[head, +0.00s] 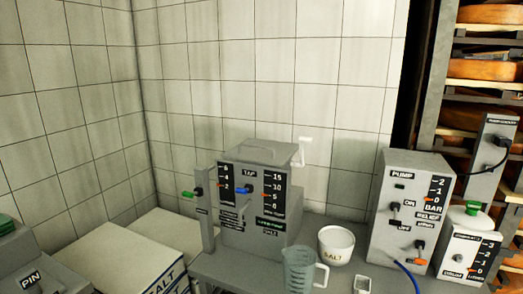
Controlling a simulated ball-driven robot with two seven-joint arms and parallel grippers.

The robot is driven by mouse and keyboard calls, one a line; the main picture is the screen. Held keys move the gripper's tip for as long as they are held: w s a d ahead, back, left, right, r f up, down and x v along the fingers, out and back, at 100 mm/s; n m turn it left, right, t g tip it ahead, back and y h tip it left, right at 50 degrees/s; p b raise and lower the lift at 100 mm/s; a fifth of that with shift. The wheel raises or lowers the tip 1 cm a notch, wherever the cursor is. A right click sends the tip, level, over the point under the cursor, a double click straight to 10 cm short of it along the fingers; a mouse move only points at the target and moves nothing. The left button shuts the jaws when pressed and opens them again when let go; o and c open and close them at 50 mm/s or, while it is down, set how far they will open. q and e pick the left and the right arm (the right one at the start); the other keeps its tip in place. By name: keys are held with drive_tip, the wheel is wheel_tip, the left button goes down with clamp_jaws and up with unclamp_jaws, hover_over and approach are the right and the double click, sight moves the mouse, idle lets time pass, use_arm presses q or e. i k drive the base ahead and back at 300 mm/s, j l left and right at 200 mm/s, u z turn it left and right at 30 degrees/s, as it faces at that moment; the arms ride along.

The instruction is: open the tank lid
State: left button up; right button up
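A grey tank (245,208) stands on the grey table in the middle of the head view. Its front carries a TAP label, a dark scale with numbers, a blue-handled tap and small red marks. A grey lid (258,149) with a raised handle lies flat on top and looks shut. A white crank-like piece (305,148) stands at the lid's right back corner. A narrow grey post with a green-and-red-tipped valve (193,194) is at the tank's left side. Neither of my grippers is in view.
A clear measuring jug (298,268) and a white SALT bowl (336,244) stand right of the tank. A PUMP box (410,207) with a blue hose and a white green-capped canister (467,240) are farther right. Cheese shelves (484,68) stand at the right.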

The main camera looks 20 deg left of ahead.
sight(269, 153)
drive_tip(key=i+j+z, duration=0.25)
drive_tip(key=i+j, duration=0.45)
